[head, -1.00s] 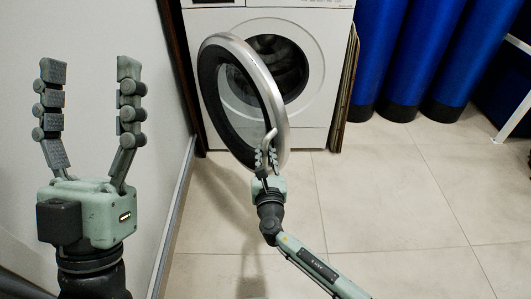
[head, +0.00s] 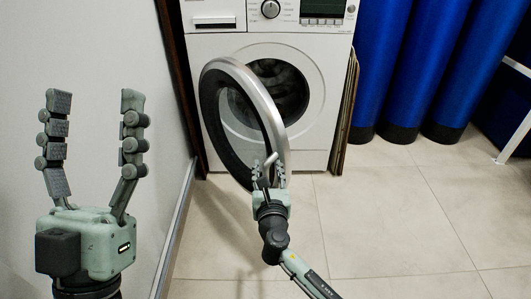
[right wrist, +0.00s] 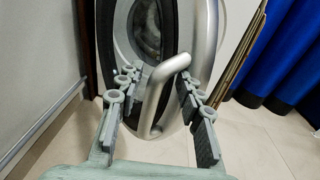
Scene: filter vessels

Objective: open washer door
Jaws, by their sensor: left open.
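The washer (head: 312,150) is white and stands against the back wall. Its round door (head: 276,115), a silver ring with dark inner rim, stands swung well out from the drum opening (head: 290,90) toward me. The door's silver handle (head: 268,160) also shows in the right wrist view (right wrist: 155,88). My right gripper (head: 269,173) is at the door's lower edge. Its fingers (right wrist: 160,85) are spread apart on either side of the handle; I cannot tell whether one touches it. My left gripper (head: 95,100) is open, empty and upright at the left, away from the door.
A white wall (head: 150,60) runs along the left side. Several tall blue cylinders (head: 455,70) with black bases stand at the back right. Thin brown panels (head: 345,115) lean beside the washer's right side. The tiled floor (head: 400,220) at front right is clear.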

